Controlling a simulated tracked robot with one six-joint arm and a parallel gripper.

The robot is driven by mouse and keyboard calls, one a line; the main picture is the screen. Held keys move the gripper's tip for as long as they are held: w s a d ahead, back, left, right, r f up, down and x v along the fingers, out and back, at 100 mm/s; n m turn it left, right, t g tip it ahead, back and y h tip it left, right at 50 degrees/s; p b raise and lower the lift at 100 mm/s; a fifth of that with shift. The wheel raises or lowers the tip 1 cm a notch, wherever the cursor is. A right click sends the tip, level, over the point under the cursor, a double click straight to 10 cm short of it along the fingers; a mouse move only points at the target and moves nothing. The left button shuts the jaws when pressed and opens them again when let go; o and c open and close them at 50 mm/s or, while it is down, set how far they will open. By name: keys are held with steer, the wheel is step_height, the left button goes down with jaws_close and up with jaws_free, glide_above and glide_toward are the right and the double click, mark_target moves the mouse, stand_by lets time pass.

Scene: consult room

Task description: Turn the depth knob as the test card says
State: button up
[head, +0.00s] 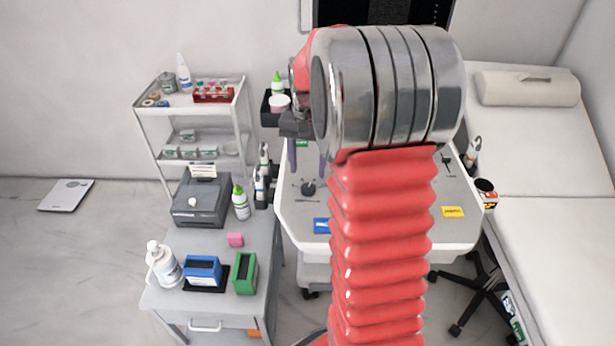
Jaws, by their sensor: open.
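A pale console (285,226) stands in the middle of the head view, partly hidden behind my arm. A black knob (308,189) with marks around it sits on its left side. Another black control (447,161) shows at its right. I cannot tell which one is the depth knob. My gripper (307,160) is open and empty above the console's left part, beyond the left black knob in the picture. A white slip (203,170) with unreadable print stands out of the dark printer (200,203); I cannot tell if it is the test card.
The console bears a blue label (321,226) and a yellow label (453,212). A shelf cart (150,125) stands behind; an exam couch (540,140) is at right.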

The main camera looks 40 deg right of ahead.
step_height(320, 180, up, 7)
stand_by(0.3)
stand_by(0.5)
steer(key=s+a+r+n+t, duration=0.1)
steer(key=s+a+n+t, duration=0.1)
steer(key=s+a+n, duration=0.3)
steer(key=s+a+r+n+t, duration=0.2)
steer(key=s+a+n, duration=0.3)
steer(key=s+a, duration=0.9)
steer(key=a+t, duration=0.1)
steer(key=a, duration=0.3)
steer(key=shift+a+t, duration=0.3)
steer(key=shift+a, duration=0.05)
steer(key=shift+s, duration=0.15)
